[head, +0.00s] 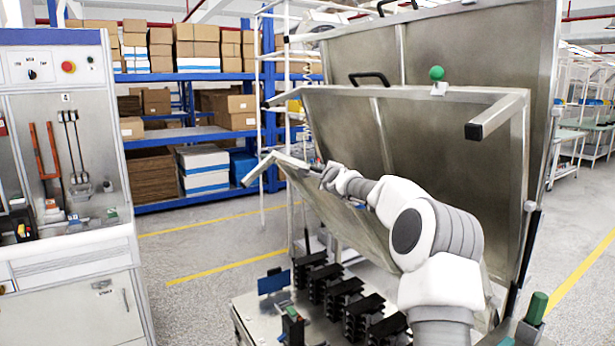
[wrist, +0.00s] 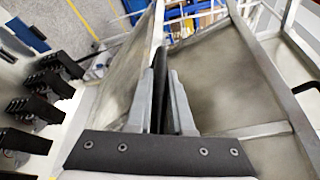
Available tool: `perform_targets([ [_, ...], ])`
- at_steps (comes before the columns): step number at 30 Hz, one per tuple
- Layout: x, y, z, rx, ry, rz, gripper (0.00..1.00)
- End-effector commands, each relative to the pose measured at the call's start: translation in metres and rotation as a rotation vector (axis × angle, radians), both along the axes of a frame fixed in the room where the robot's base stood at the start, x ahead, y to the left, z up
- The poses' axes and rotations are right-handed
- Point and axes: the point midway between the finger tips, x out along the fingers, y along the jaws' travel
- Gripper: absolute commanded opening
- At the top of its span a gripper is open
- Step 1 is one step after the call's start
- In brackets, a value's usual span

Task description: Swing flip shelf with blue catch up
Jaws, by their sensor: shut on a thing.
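My arm hides the shelf's right part.
The second panel (head: 440,135) with a green knob (head: 437,73) and a taller panel (head: 475,45) stand behind. Rows of black blocks (head: 345,305) fill the bench below. A control cabinet (head: 65,180) is at left, with open floor between it and the bench.

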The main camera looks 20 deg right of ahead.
Motion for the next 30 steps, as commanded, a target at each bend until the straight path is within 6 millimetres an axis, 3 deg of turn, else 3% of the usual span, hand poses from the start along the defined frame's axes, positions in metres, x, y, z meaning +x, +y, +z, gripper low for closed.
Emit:
perform_targets([
  [1, 0.002, -0.009, 0.015, 0.018, 0.001, -0.002, 0.0],
  [3, 0.004, -0.02, 0.023, 0.042, 0.005, -0.002, 0.0],
  [13, 0.013, -0.059, 0.046, 0.117, 0.022, 0.001, 0.0],
  [30, 0.014, -0.079, 0.056, 0.141, 0.019, -0.008, 0.0],
])
